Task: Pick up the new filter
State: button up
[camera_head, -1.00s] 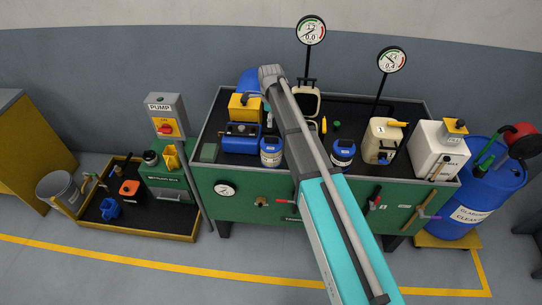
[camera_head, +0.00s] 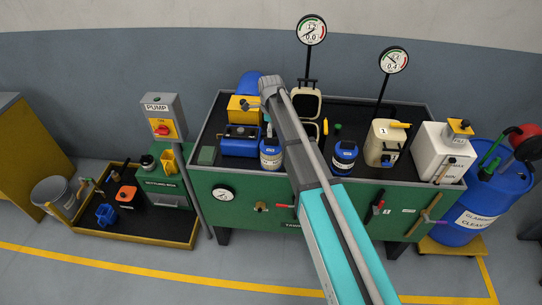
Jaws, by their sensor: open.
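I cannot tell for sure which item is the new filter. A short blue-topped canister with a pale label (camera_head: 270,155) stands upright on the bench's black top, just left of my arm. A similar blue canister (camera_head: 344,157) stands right of my arm. My arm reaches in from the bottom and ends over the bench near a yellow box. My gripper (camera_head: 268,128) is small and mostly hidden by the arm; a dark part of it shows close above the left canister. It looks open and holds nothing visible; contact cannot be told.
The green bench (camera_head: 260,215) has a raised rim. A blue box (camera_head: 240,140), yellow box (camera_head: 243,108), cream jerrycan (camera_head: 384,143), white tank (camera_head: 442,155) and gauges on tall stems (camera_head: 311,31) crowd it. The pump post (camera_head: 163,118) stands left and a blue drum (camera_head: 490,205) right.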

aim_at(271, 150)
jog(key=shift+f, duration=0.1)
jog(key=shift+w+d+f+b, duration=0.15)
jog(key=shift+f+b, duration=2.4)
jog(key=shift+b, duration=0.1)
jog(key=shift+c, duration=0.2)
grip_shut()
